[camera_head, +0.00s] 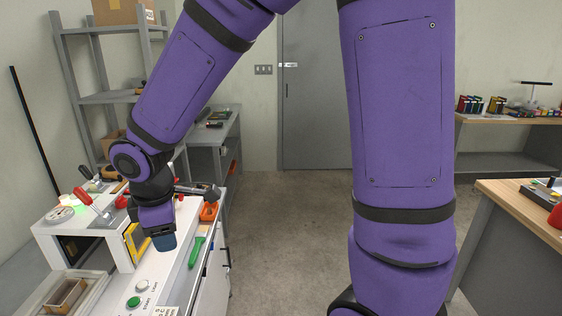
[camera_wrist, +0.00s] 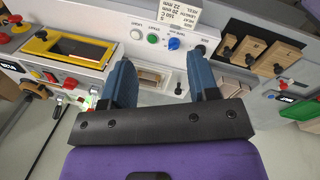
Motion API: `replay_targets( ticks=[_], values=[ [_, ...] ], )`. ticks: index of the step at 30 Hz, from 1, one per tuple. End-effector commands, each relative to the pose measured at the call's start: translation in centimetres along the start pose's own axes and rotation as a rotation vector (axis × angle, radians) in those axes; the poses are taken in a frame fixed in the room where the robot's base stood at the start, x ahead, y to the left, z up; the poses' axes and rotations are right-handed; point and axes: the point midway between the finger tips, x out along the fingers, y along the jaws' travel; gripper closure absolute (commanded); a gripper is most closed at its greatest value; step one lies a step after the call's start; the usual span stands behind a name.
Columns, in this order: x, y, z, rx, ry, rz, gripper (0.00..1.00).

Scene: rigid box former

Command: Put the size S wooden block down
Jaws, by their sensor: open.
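My gripper (camera_head: 164,241) hangs beside the white machine at the left in the head view. In the wrist view its two blue fingers (camera_wrist: 162,74) are wide apart, with nothing held between them. Several wooden blocks with dark knobs sit in a grey panel at the right of the wrist view: a smaller one (camera_wrist: 226,47), a middle one (camera_wrist: 250,52) and a larger one (camera_wrist: 279,59). I cannot read their size marks. A light wooden piece (camera_wrist: 149,76) lies in a recess seen beyond the fingers, apart from them. Whether it is the size S block, I cannot tell.
The machine's front panel carries a green button (camera_head: 134,301) and a white one. A yellow-framed window (camera_wrist: 68,47) is on the machine. A tray (camera_head: 92,281) stands at lower left. The floor (camera_head: 290,230) is clear.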

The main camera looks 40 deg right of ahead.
Motion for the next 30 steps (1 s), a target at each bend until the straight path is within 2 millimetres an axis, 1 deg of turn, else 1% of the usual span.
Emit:
replay_targets(
  ticks=[1, 5, 8, 12, 14, 18, 21, 24, 27, 30],
  values=[
    [-1.5, 0.2, 1.3, 0.066, -0.003, 0.028, 0.45],
    [-4.8, 0.3, 4.7, 0.249, -0.003, 0.078, 0.45],
    [-7.2, -0.1, 7.2, 0.391, 0.010, 0.111, 0.45],
    [-10.3, -1.1, 10.6, 0.591, 0.045, 0.146, 0.45],
    [-11.5, -1.8, 12.1, 0.675, 0.067, 0.156, 0.45],
    [-14.0, -3.7, 15.2, 0.869, 0.130, 0.170, 0.45],
    [-15.4, -5.1, 17.2, 0.997, 0.183, 0.168, 0.45],
    [-16.4, -6.5, 18.7, 1.100, 0.231, 0.159, 0.45],
    [-17.0, -7.6, 19.7, 1.174, 0.269, 0.146, 0.45],
    [-17.2, -8.2, 20.3, 1.216, 0.291, 0.137, 0.45]
  ],
)
